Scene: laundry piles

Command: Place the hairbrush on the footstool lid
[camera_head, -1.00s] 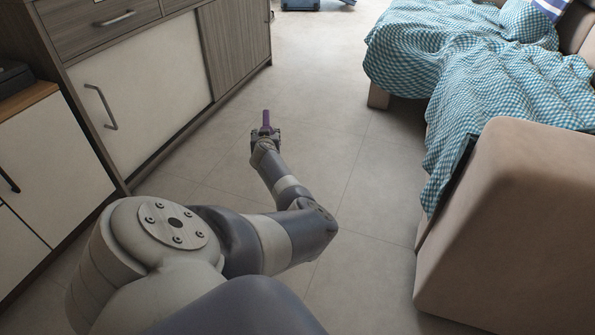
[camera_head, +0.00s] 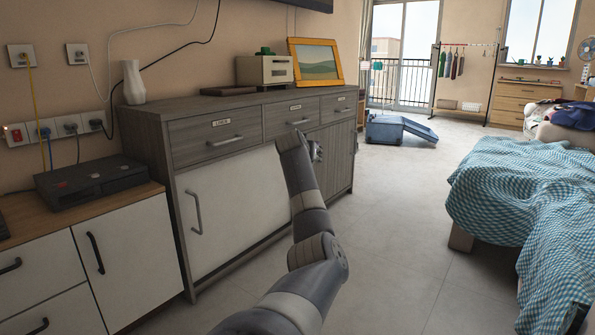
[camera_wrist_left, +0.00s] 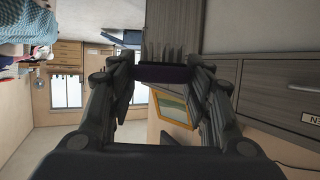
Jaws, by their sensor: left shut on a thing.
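The hairbrush (camera_wrist_left: 165,73) is dark purple and shows in the left wrist view with its bristles standing up. My left gripper (camera_wrist_left: 163,78) is shut on it, one finger at each side. In the head view my left gripper (camera_head: 316,151) is raised in front of the dresser, mostly hidden behind my wrist, and the brush is hidden there. A blue box-like piece with a slanted panel (camera_head: 413,129) stands on the far floor beyond the gripper. I cannot tell whether it is the footstool with its lid. My right gripper is not in view.
A long grey dresser (camera_head: 218,107) runs along the left wall, with a picture frame (camera_head: 291,64) and a vase (camera_head: 133,82) on top. A bed with a blue checked cover (camera_head: 530,190) stands right. The floor (camera_head: 405,220) between them is clear.

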